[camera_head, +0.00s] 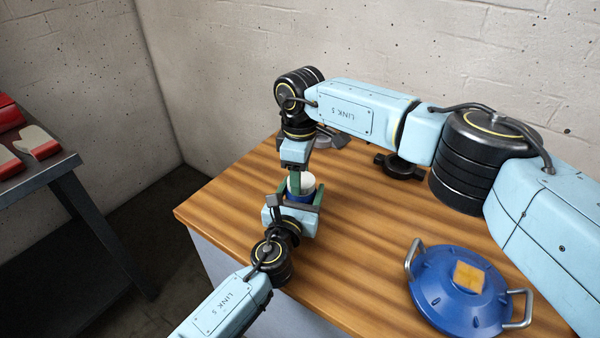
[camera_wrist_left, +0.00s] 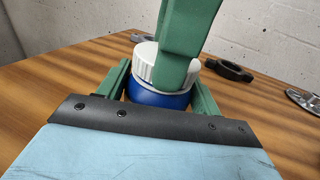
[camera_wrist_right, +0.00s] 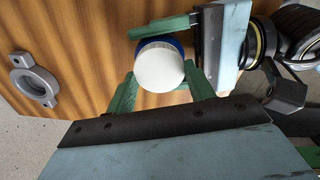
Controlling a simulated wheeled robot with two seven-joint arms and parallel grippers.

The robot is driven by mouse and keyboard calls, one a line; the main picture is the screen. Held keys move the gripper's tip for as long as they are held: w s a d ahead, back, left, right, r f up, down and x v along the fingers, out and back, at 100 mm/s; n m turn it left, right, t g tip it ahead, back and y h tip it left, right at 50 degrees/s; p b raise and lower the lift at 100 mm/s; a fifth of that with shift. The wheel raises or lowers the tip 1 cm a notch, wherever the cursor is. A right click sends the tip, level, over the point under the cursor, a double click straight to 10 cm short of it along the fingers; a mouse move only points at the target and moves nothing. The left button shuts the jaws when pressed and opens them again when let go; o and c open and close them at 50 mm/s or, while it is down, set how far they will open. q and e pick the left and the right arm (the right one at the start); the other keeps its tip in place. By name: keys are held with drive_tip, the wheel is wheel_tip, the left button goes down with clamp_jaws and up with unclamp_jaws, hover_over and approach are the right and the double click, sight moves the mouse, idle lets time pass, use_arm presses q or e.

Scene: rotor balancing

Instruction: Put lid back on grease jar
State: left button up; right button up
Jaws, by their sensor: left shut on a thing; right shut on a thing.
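The grease jar's blue body (camera_head: 299,198) stands at the left part of the wooden table, and it also shows in the left wrist view (camera_wrist_left: 150,97). Its white lid (camera_wrist_left: 148,66) sits at the top of the body, looking slightly tilted there; I cannot tell whether it is seated. The right wrist view shows the lid's plain top (camera_wrist_right: 159,69) with a blue edge behind it. My left gripper (camera_head: 297,205) is shut around the blue body from the near side. My right gripper (camera_head: 298,186) comes from above, shut on the lid; its fingers partly hide the lid.
A blue round cover (camera_head: 440,285) with two metal handles lies at the front right, an orange-yellow block (camera_head: 468,276) on it. A black ring with lugs (camera_head: 398,168) lies behind, under my right arm. A side table (camera_head: 42,172) with red items stands left. The table's middle is clear.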

drive_tip(key=shift+m, duration=0.9)
drive_tip(key=o, duration=0.9)
drive_tip(key=shift+o, duration=0.2)
drive_tip(key=shift+r, duration=2.25)
drive_tip(key=shift+c, duration=0.3)
